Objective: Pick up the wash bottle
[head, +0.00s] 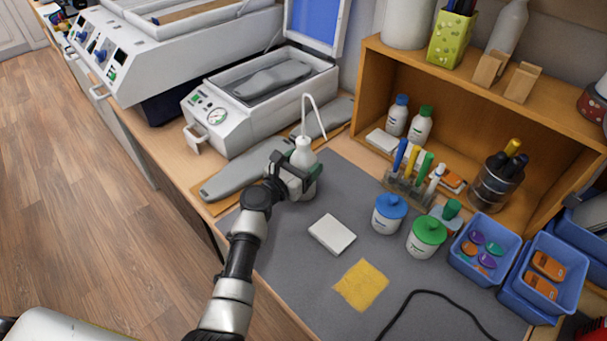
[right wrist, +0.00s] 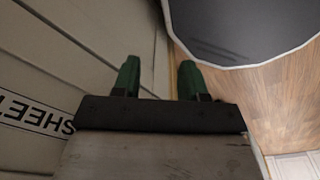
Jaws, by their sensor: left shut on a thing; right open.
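The white wash bottle (head: 303,153) with its bent spout tube stands upright in the head view, at the back left of the grey mat (head: 290,235). My left gripper (head: 294,178) is shut on the bottle's body, and its fingers hide part of the lower body. I cannot tell whether the bottle's base touches the mat. My right gripper (right wrist: 158,80) shows in the right wrist view, open with nothing between its green fingertips. It is away from the bottle, which is not in that view.
A grey insole form (head: 245,175) lies left of the bottle, beside the press (head: 215,118). A white block (head: 332,234), yellow cloth (head: 361,285), blue-lidded jar (head: 389,213) and green-lidded jar (head: 426,237) are on the mat. A wooden shelf (head: 365,95) stands behind. Blue bins (head: 490,243) stand right.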

